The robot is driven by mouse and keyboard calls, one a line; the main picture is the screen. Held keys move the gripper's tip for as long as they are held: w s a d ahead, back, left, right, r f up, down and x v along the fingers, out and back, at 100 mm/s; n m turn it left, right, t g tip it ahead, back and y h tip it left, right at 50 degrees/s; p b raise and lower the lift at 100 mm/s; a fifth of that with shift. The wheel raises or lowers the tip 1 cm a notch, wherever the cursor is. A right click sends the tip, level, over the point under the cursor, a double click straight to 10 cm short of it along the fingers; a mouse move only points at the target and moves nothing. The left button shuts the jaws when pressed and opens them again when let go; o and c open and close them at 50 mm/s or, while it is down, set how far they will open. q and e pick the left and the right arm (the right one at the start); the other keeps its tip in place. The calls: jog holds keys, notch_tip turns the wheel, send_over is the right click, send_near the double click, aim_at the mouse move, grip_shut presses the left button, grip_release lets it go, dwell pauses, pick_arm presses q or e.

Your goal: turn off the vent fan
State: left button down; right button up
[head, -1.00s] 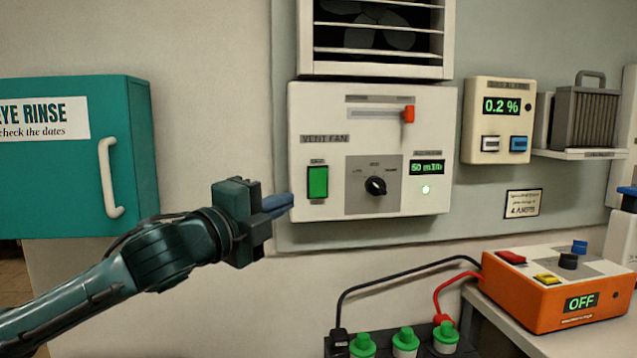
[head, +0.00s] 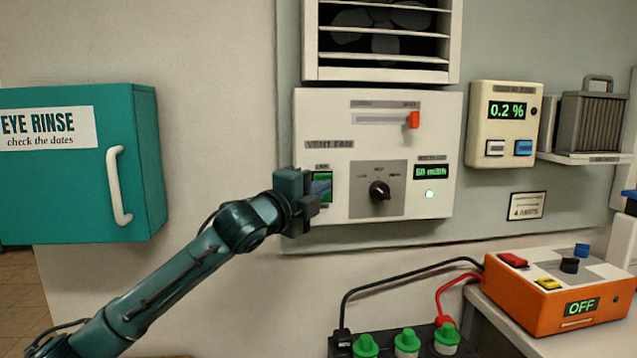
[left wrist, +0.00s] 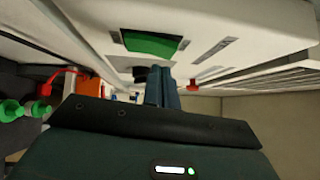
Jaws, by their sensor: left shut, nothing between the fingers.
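The vent fan panel (head: 325,115) is a white box on the wall, below the slatted fan opening (head: 385,45). Its green rocker switch (head: 322,201) is at lower left, partly hidden by my left gripper (head: 322,186). The gripper is shut and empty, its blue fingertips in front of the switch; I cannot tell whether they touch it. In the left wrist view the green switch (left wrist: 150,45) shows beyond the shut fingers (left wrist: 162,92). The panel also has a black knob (head: 379,191), a red slider (head: 414,119), a lit display (head: 431,172) and a lit green lamp (head: 429,194).
A teal eye rinse cabinet (head: 80,190) hangs at left. A gas alarm box (head: 503,125) is right of the panel. Below are an orange device (head: 545,290) reading OFF, cables, and several green-capped terminals (head: 406,340).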

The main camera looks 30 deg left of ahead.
pick_arm(q)
jog(key=shift+w+a, duration=0.3)
jog(key=shift+w, duration=0.15)
jog(key=shift+r, duration=0.1)
jog(key=shift+w+a+r+p, duration=0.1)
jog(key=shift+r+p, duration=0.2)
jog(key=shift+p, duration=0.65)
jog(key=shift+f, duration=0.25)
pick_arm(e)
jog(key=shift+s+d+r, duration=0.1)
jog(key=shift+s+r, duration=0.1)
jog(key=shift+r, duration=0.25)
